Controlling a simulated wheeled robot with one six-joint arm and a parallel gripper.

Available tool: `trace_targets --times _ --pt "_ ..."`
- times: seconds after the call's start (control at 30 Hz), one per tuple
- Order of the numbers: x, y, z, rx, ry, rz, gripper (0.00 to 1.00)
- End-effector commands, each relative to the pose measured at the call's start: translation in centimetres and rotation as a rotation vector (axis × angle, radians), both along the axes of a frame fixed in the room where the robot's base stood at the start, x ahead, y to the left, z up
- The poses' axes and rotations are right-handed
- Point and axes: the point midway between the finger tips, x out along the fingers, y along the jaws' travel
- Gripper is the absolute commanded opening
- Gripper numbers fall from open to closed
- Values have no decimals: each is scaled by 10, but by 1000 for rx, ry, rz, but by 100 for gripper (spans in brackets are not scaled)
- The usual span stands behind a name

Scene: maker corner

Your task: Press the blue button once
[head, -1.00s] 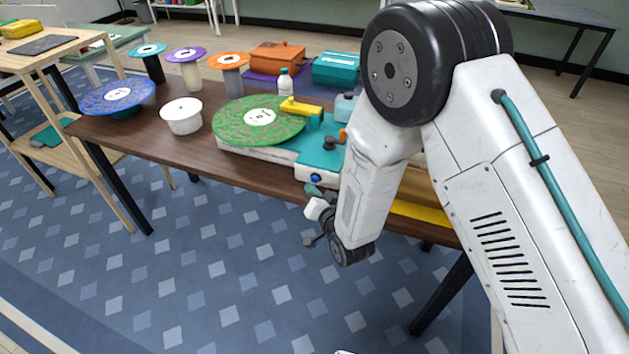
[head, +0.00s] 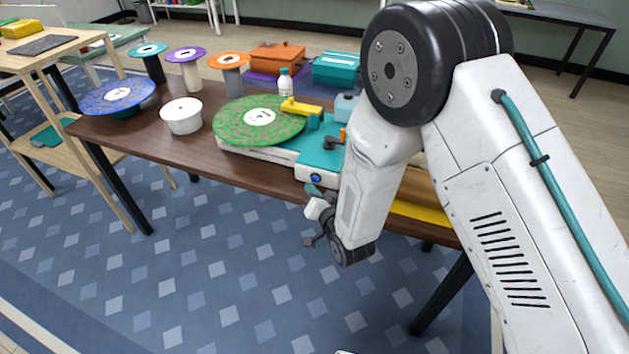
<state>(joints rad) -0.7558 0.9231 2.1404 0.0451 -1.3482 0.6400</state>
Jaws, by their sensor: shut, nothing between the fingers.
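The blue button (head: 316,178) is a small round button on a white front panel of the turntable machine (head: 258,153) at the front edge of the wooden table. My gripper (head: 311,190) is just below and in front of the button in the picture, shut and empty. Its small fingertips are partly hidden by the wrist, and I cannot tell whether they touch the button or panel. The button's face shows clear of the fingers.
The machine carries a green disc (head: 259,118), a yellow arm (head: 300,107) and a dark knob (head: 331,143). A white tub (head: 181,115), a blue disc (head: 116,96) and several spools stand left. My arm hides the table's right part. The floor in front is clear.

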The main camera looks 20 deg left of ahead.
Motion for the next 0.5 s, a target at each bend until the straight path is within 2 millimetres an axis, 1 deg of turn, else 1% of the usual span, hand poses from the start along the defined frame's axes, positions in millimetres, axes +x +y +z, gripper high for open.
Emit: trace_targets --times 0.3,0.5 --pt "7 -1 0 0 0 0 0" --pt "8 -1 0 0 1 1 0"
